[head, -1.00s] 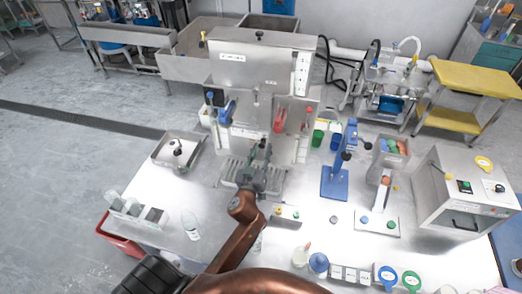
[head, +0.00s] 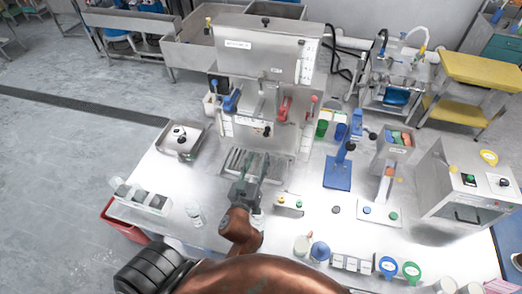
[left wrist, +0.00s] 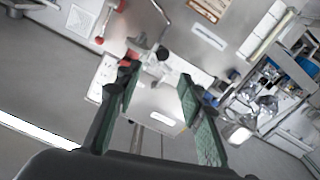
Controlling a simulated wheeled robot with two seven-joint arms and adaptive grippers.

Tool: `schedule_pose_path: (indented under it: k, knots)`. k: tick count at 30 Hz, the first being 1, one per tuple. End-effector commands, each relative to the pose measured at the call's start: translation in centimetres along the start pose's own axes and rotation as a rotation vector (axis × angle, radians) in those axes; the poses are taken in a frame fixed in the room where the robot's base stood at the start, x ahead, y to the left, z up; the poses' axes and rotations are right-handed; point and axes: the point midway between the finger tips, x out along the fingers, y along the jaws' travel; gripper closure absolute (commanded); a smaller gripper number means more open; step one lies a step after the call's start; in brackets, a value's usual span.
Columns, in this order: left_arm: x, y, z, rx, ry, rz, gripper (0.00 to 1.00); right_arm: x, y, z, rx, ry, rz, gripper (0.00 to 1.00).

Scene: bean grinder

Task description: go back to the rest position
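My left gripper (head: 254,166) is in front of the steel bean grinder (head: 262,50), over the slotted drip tray (head: 232,160) at its foot. Its two fingers stand apart with nothing between them. The left wrist view also shows the gripper (left wrist: 158,76) open and empty, with green pads on both fingers. The grinder has a blue handle (head: 232,101) on the left and a red handle (head: 284,108) on the right. My right gripper is not in view.
A steel tray (head: 197,137) lies left of the grinder. A clear glass (head: 195,214) stands at front left. A blue tamper stand (head: 338,172), small knob blocks and a steel box machine (head: 462,185) stand to the right. Jars and labelled blocks (head: 352,264) line the front edge.

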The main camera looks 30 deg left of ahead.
Motion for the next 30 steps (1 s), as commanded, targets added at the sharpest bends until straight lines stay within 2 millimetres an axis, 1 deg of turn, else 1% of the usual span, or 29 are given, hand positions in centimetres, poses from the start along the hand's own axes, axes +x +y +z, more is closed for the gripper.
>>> schedule_pose_path:
  k: [1,3,6,23,26,29,30]
  knots:
    - [-0.5,-0.1,0.1,-0.002,-0.002,-0.003,0.64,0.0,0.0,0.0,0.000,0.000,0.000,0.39]
    - [-1.0,-0.1,0.0,-0.002,0.000,-0.002,0.64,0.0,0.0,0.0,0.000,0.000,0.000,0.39]
    - [-1.3,0.0,-0.1,-0.001,0.000,-0.001,0.64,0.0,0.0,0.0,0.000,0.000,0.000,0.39]
    - [-1.4,-0.2,0.1,-0.003,-0.005,-0.004,0.64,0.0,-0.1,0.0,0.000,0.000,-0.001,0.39]
    - [-1.6,-1.4,1.4,-0.028,-0.047,-0.031,0.64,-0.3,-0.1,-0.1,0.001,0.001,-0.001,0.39]
    - [-2.6,-4.1,4.4,-0.084,-0.144,-0.091,0.64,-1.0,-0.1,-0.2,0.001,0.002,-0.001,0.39]
    - [-3.3,-5.4,6.1,-0.115,-0.197,-0.123,0.64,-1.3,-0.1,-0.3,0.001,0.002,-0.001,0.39]
